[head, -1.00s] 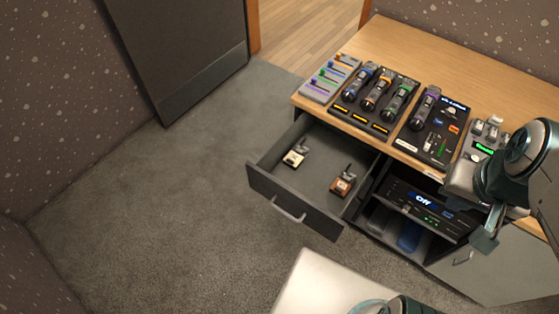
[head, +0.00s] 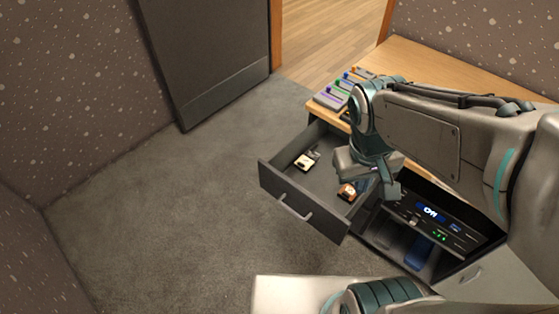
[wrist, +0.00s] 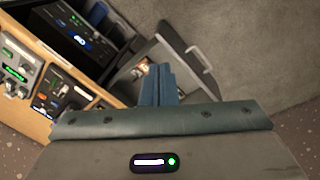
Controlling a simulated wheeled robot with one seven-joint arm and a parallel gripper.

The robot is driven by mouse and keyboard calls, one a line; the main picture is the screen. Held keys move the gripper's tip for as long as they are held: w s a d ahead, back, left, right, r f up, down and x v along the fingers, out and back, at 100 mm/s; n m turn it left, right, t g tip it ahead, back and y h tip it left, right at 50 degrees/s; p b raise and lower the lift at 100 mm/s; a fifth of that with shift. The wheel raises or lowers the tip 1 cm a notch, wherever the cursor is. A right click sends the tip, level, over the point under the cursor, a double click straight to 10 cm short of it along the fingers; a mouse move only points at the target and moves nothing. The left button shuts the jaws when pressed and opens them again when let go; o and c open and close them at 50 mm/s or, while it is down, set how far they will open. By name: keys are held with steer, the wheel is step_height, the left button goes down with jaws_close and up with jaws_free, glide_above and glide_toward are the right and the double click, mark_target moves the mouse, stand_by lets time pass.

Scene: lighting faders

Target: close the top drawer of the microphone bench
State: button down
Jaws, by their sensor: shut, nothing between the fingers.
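The top drawer (head: 300,200) of the microphone bench (head: 440,64) is pulled well out, with a curved handle (head: 294,208) on its dark front. Two small items lie in it, a cream one (head: 306,161) and an orange-brown one (head: 347,192). My gripper (head: 388,192) is above the right side of the drawer, near the bench's front edge. In the wrist view the shut, empty fingers (wrist: 157,84) overlap part of the drawer, whose front (wrist: 188,60) and handle (wrist: 199,53) show beyond them. Whether the fingers touch the drawer cannot be told.
My arm hides much of the bench top; a fader panel (head: 335,92) shows at its left end. Below is an open shelf with a lit unit (head: 432,213). A dark panel (head: 207,60) stands at the back left. The carpet (head: 170,220) left of the drawer is clear.

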steer(key=w+a+f+n+g+h+b, duration=0.25)
steer(key=f+n+h+b, duration=0.35)
steer(key=f, duration=0.5)
steer(key=n+t+h+b, duration=0.4)
steer(key=n+t+b, duration=0.5)
steer(key=n+t, duration=0.9)
glide_toward(291, 187)
steer(key=w+d, duration=0.1)
steer(key=w+d+r+n+g, duration=0.1)
steer(key=w, duration=0.1)
steer(key=w+d+g, duration=0.1)
steer(key=w+d, duration=0.1)
steer(key=shift+w+r+n+b, duration=0.2)
steer(key=shift+r+n+b, duration=0.1)
steer(key=shift+n+b, duration=0.1)
steer(key=shift+w, duration=0.1)
